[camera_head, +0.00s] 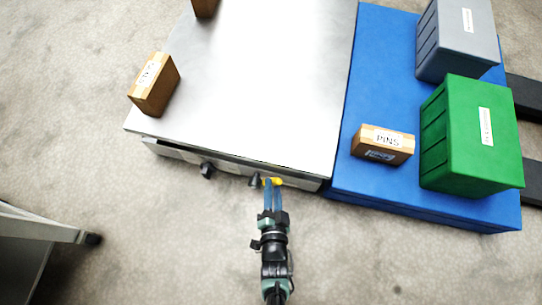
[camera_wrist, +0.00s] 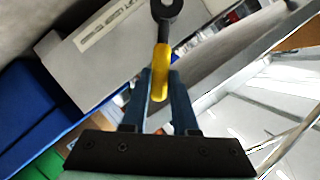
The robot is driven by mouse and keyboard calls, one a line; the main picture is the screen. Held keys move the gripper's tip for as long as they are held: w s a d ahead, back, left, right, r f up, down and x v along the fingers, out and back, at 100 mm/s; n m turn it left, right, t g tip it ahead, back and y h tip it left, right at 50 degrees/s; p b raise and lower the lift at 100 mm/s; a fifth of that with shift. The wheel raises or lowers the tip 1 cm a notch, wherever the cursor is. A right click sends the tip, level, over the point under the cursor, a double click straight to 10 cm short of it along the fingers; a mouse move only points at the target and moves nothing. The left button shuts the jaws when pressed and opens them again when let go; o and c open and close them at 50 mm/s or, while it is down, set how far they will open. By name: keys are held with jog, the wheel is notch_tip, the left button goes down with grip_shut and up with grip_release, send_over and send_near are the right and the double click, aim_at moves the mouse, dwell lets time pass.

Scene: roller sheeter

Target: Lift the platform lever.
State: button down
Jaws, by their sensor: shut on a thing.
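The platform lever has a yellow handle (camera_wrist: 160,72) on a dark arm that ends in a round pivot. In the head view its yellow handle (camera_head: 274,181) shows at the front edge of the steel-topped platform (camera_head: 262,75). My gripper (camera_head: 273,188) reaches it from the front. In the wrist view, the two blue fingers of my gripper (camera_wrist: 159,84) stand on either side of the yellow handle and are shut on it. Part of the handle is hidden between the fingers.
A black knob (camera_head: 207,169) sits on the front face, left of the lever. A box (camera_head: 154,84) stands on the steel top. A PINS box (camera_head: 383,145), a green bin (camera_head: 465,138) and a grey bin (camera_head: 457,40) stand on the blue surface (camera_head: 385,60).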

jog(key=shift+w+a+r, duration=0.15)
jog(key=shift+w+a, duration=0.05)
dwell(0.3)
jog(key=c, duration=0.7)
grip_release()
jog(key=shift+s, duration=0.1)
jog(key=p+v, duration=0.5)
jog(key=v, duration=0.8)
